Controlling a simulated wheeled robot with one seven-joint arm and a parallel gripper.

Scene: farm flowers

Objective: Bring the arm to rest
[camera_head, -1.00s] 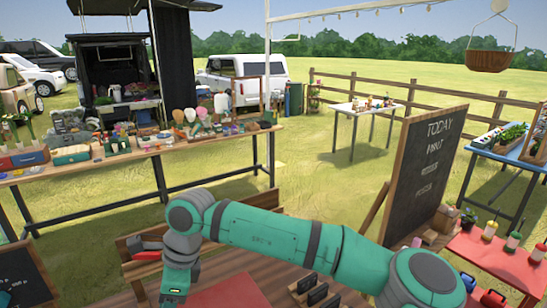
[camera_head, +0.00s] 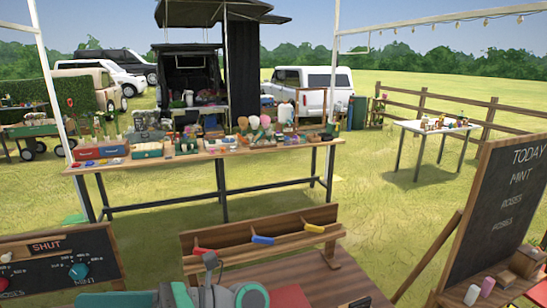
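My green and grey arm (camera_head: 232,297) is low at the bottom edge, left of the middle, cut off by the frame. A narrow grey part (camera_head: 210,262) stands up from it in front of the wooden rack. I cannot make out fingertips, so whether my gripper is open or shut does not show. I see nothing held by the arm.
Close ahead is a wooden rack (camera_head: 262,252) with red (camera_head: 204,251), blue (camera_head: 262,240) and yellow (camera_head: 314,229) handled items. A chalkboard (camera_head: 497,205) stands right. A long goods table (camera_head: 195,160) is beyond, with grass between.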

